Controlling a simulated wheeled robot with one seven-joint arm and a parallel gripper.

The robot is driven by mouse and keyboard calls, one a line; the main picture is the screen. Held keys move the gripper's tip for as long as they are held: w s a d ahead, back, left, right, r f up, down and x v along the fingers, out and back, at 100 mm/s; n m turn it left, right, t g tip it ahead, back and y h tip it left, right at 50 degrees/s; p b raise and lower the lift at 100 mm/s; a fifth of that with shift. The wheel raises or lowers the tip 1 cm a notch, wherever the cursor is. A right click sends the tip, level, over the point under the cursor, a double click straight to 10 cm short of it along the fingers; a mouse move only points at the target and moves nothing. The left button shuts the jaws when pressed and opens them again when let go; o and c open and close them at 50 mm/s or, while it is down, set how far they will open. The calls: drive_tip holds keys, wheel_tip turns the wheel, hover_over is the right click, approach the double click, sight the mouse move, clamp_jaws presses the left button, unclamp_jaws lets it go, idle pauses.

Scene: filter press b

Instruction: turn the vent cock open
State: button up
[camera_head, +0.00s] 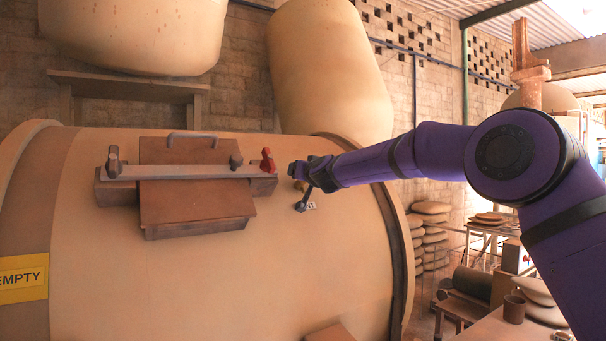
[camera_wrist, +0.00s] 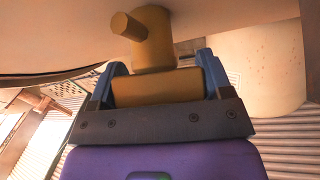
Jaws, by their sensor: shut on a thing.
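The vent cock is brass-yellow, mounted on the big tan drum (camera_head: 330,270). In the wrist view its round body (camera_wrist: 153,55) has a short stub (camera_wrist: 128,25) sticking out to the upper left. A brass bar (camera_wrist: 157,88), seemingly its handle, lies crosswise between the two blue fingers of my gripper (camera_wrist: 162,72). The fingers are closed on the bar's ends. In the head view my gripper (camera_head: 297,172) is at the drum's upper right, and mostly hides the cock. Only a speck of brass (camera_head: 298,185) shows there.
Left of my gripper is a rust-brown hatch (camera_head: 195,200) with a clamp bar (camera_head: 185,171) and a red knob (camera_head: 268,160). A small white tag (camera_head: 310,206) is just below my gripper. A yellow EMPTY sign (camera_head: 23,277) is at far left. Sacks (camera_head: 432,235) are stacked at right.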

drive_tip(key=shift+w+d+f+m+h, duration=0.1)
drive_tip(key=shift+d+m+h, duration=0.05)
drive_tip(key=shift+m+h, duration=0.9)
drive_tip(key=shift+s+d+m+h, duration=0.15)
drive_tip(key=shift+m+h, duration=0.45)
drive_tip(key=shift+m, duration=0.9)
drive_tip(key=shift+w+d+f+m+h, duration=0.1)
drive_tip(key=shift+w+d+m+h, duration=0.05)
drive_tip(key=shift+m+h, duration=0.9)
drive_tip(key=m, duration=0.1)
drive_tip(key=m+g+h, duration=0.1)
drive_tip(key=m, duration=0.1)
drive_tip(key=m+h, duration=0.1)
drive_tip(key=shift+d+f+m+g, duration=0.15)
drive_tip(key=shift+d+m+g, duration=0.1)
drive_tip(key=shift+m+g, duration=0.05)
drive_tip(key=shift+d+f+m+g+h, duration=0.15)
drive_tip(key=shift+m+g+h, duration=0.55)
drive_tip(key=shift+m, duration=0.5)
drive_tip(key=o, duration=0.9)
